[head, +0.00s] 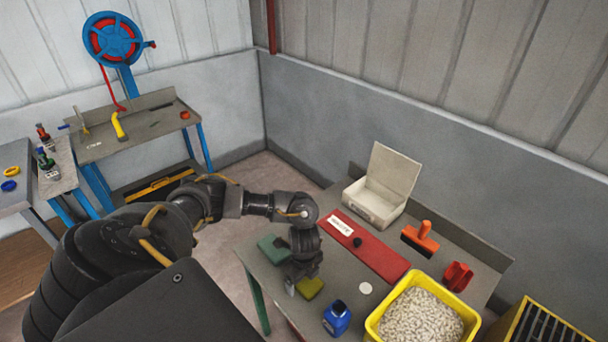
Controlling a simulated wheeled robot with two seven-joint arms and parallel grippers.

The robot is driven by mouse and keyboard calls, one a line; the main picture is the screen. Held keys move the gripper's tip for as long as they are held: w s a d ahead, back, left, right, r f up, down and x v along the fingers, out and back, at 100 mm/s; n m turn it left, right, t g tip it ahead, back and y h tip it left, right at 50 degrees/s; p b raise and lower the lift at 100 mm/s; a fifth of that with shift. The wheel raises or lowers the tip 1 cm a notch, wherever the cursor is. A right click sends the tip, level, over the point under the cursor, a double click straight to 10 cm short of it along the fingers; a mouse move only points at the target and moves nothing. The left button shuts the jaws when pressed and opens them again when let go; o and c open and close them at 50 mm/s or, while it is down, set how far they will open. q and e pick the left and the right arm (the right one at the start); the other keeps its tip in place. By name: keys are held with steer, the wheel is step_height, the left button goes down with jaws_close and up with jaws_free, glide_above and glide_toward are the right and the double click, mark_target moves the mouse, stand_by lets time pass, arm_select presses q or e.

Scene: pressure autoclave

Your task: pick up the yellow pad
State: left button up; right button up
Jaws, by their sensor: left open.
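The yellow pad (311,288) lies on the grey table, near its front left side. My left gripper (297,284) points down just above and beside the pad, on its left, and hides part of it. The gripper is open, with nothing seen between its fingers. I cannot tell whether a finger touches the pad. A green pad (275,249) lies just behind and to the left of the gripper. My right gripper is not in view.

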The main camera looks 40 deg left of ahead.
arm_select(q)
steer(key=c, duration=1.1)
steer(key=shift+o, duration=0.2)
steer(key=shift+r, duration=0.15)
